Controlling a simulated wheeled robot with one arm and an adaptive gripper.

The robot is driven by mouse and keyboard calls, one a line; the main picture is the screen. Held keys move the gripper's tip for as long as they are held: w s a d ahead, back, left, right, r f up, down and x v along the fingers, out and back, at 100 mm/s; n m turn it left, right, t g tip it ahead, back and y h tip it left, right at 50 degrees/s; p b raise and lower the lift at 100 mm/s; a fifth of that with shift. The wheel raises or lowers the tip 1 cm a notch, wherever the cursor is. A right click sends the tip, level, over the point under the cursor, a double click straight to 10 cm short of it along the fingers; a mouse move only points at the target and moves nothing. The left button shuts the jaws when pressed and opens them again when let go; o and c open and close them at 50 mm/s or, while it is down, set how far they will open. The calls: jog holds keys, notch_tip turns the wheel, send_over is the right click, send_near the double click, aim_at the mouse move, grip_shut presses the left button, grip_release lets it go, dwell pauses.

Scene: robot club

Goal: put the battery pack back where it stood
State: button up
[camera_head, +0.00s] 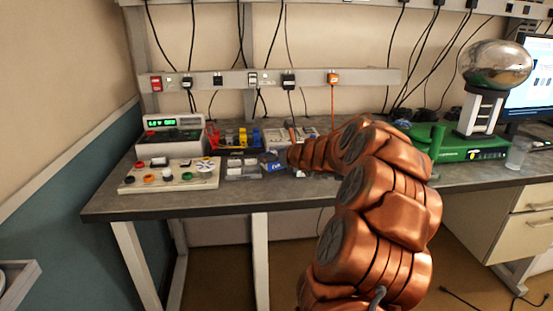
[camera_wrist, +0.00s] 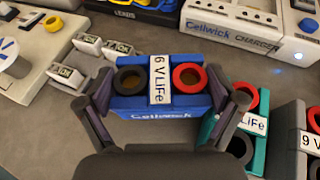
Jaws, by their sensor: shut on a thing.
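The battery pack is a blue Cellwick block with a white "6 V LiFe" label, one black ring and one red ring (camera_wrist: 130,106). It also shows as a small blue shape on the bench side of my arm in the head view (camera_head: 270,160). My gripper (camera_wrist: 158,98) is shut on it, one finger on each side. The pack is upright and low at the bench; I cannot tell whether its base touches the top. My own arm hides most of the gripper in the head view.
A teal pack (camera_wrist: 247,150) stands close by the right finger, with a grey "9 V" pack (camera_wrist: 298,140) beyond it. Small "10K" blocks (camera_wrist: 68,78) lie left. A Cellwick charger (camera_wrist: 245,25) stands behind. A white socket board (camera_head: 170,177) sits on the bench's left.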

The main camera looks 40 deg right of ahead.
jog(key=shift+f, duration=0.35)
jog(key=o, duration=1.2)
jog(key=shift+r, duration=0.1)
jog(key=shift+r, duration=0.25)
jog(key=shift+s+r, duration=0.25)
jog(key=shift+s, duration=0.05)
jog(key=p+v, duration=0.1)
jog(key=v, duration=1)
jog(key=shift+s+a, duration=0.15)
